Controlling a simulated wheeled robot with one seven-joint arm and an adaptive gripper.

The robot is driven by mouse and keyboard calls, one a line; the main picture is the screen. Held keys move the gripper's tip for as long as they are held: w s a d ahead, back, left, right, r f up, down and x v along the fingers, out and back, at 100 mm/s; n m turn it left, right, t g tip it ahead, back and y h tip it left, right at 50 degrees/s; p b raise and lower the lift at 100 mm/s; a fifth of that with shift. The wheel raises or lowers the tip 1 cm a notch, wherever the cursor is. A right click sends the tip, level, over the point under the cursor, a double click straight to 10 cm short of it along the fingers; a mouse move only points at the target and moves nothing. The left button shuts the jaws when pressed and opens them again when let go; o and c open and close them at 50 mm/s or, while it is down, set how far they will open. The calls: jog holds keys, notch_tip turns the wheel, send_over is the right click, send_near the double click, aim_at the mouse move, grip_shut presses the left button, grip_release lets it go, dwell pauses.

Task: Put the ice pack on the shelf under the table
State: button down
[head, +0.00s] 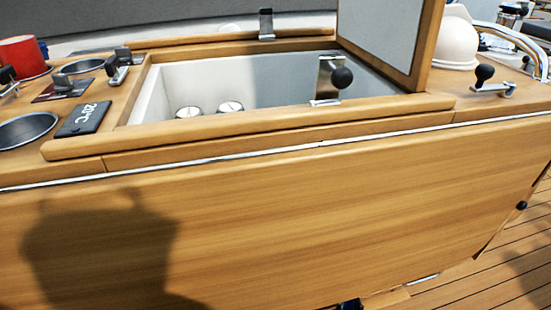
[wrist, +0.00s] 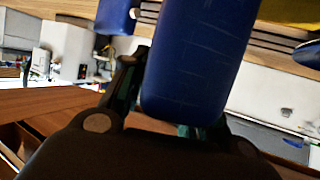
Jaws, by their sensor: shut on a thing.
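In the wrist view, my gripper (wrist: 172,105) is shut on a dark blue, smooth, round-cornered block, which looks like the ice pack (wrist: 195,55). The pack sticks out past the fingers toward the top of the picture. In the head view, the wooden table (head: 250,215) fills the front, with its broad side panel facing me. The space beneath it is hidden there, and I cannot make out the shelf for sure. Reddish-brown wooden boards (wrist: 60,104) show at the left of the wrist view; I cannot tell whether they belong to the shelf.
An open cool box (head: 260,85) with two round lids inside is set in the table top, its lid (head: 385,35) raised. A red mug (head: 22,57) and a display (head: 83,119) are at left. Plank deck (head: 500,262) shows clear at right. Another blue object (wrist: 113,15) is in the wrist view.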

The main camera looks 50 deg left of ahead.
jog(key=shift+s+a+f+b, duration=0.15)
jog(key=shift+a+f+b, duration=0.35)
jog(key=shift+a+f, duration=0.45)
jog(key=shift+w+d+r+b+x, duration=0.1)
jog(key=shift+w+r+b+x, duration=0.15)
jog(key=shift+b+x, duration=1.85)
jog(key=shift+w+d+r+b+x, duration=0.15)
jog(key=shift+w+r+b+x, duration=0.3)
jog(key=shift+x, duration=3.1)
jog(key=shift+w+d+r+b+x, duration=0.1)
jog(key=shift+b+x, duration=1.35)
jog(key=shift+x, duration=1.35)
jog(key=shift+r, duration=0.1)
jog(key=c, duration=1.1)
grip_release()
